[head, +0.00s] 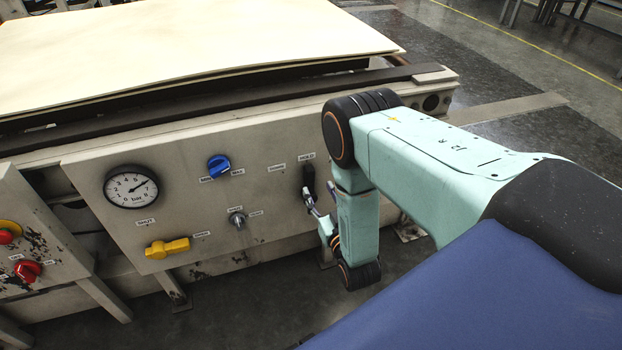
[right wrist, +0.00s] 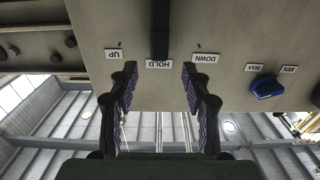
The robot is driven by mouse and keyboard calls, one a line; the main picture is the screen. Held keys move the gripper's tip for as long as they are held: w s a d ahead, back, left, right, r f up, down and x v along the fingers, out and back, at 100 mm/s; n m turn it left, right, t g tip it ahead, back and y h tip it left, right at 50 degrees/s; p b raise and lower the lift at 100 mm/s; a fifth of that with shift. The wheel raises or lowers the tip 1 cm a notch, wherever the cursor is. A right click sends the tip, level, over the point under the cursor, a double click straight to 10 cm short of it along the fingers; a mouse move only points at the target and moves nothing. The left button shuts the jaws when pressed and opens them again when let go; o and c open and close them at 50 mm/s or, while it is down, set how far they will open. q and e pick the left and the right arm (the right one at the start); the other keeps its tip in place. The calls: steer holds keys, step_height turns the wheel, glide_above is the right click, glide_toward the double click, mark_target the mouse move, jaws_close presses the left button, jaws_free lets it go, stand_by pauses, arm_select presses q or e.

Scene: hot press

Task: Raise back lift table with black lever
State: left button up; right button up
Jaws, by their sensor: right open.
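The black lever (head: 309,179) sticks out near the right end of the pale control panel (head: 110,235). In the right wrist view, which is upside down, the lever (right wrist: 160,30) lines up with the HOLD label, between UP and DOWN. My right gripper (head: 318,209) is at the lever, mostly hidden behind my arm. In the right wrist view its fingers (right wrist: 158,78) are open and empty, with the lever centred between their tips; I see no contact. The table behind the panel (head: 437,77) carries a large cream sheet. My left gripper is not in view.
The panel also holds a pressure gauge (head: 131,186), a blue knob (head: 218,166), a small metal switch (head: 238,218) and a yellow handle (head: 167,247). Open floor (head: 540,130) lies to the right.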

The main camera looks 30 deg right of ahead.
mark_target(311, 175)
steer(key=b+x, duration=0.2)
steer(key=x, duration=0.3)
steer(key=shift+w+d, duration=0.1)
steer(key=shift+w, duration=0.65)
steer(key=shift+w+d+r, duration=0.1)
steer(key=shift+w+d, duration=0.05)
steer(key=shift+c, duration=0.4)
jaws_close()
